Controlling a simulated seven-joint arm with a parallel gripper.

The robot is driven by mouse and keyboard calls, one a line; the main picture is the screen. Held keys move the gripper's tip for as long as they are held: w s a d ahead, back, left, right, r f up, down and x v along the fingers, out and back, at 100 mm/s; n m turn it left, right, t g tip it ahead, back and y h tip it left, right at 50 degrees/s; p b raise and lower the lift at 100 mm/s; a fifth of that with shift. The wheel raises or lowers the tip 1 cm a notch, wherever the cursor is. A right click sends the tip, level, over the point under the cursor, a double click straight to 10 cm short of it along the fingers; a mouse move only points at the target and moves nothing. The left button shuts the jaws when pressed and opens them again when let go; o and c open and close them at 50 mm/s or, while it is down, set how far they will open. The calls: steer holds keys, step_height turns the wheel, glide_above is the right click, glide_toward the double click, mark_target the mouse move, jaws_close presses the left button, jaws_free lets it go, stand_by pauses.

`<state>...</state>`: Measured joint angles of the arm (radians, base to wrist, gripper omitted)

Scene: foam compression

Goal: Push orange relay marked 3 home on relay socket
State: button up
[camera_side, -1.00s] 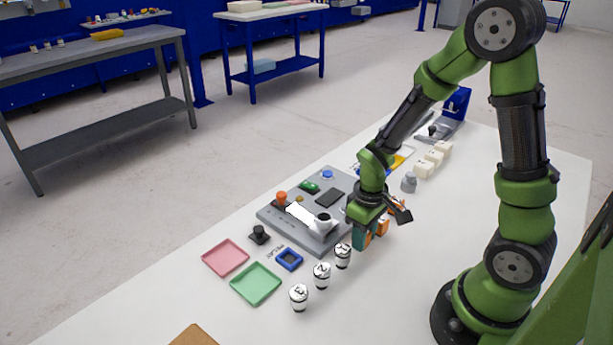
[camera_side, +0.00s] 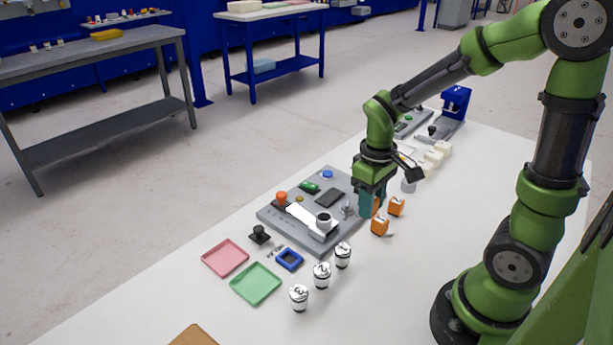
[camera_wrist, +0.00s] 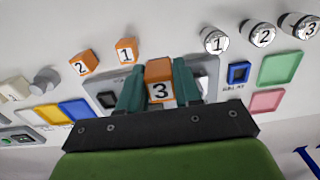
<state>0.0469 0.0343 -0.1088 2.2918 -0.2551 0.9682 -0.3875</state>
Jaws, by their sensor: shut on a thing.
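The orange relay marked 3 (camera_wrist: 159,90) is held between my gripper's teal fingers (camera_wrist: 159,88) in the wrist view, its number facing the camera. A small blue square frame (camera_side: 289,259), apparently the relay socket, lies on the table left of my gripper. It also shows in the wrist view (camera_wrist: 238,73), with lettering like "RELAY" beside it.
Orange relays marked 1 (camera_wrist: 126,51) and 2 (camera_wrist: 84,63) stand on the table near my gripper. The grey panel (camera_side: 320,180) carries knobs and a raised white part. Pink (camera_side: 225,257) and green (camera_side: 255,284) trays and several numbered silver cylinders (camera_side: 321,275) surround the blue frame.

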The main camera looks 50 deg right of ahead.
steer(key=w+d+r, duration=0.1)
steer(key=w+d, duration=0.8)
steer(key=d, duration=0.5)
steer(key=shift+w+d+f, duration=0.1)
steer(key=shift+w+f, duration=0.05)
steer(key=shift+f, duration=2.85)
steer(key=shift+f, duration=0.85)
steer(key=o, duration=1.1)
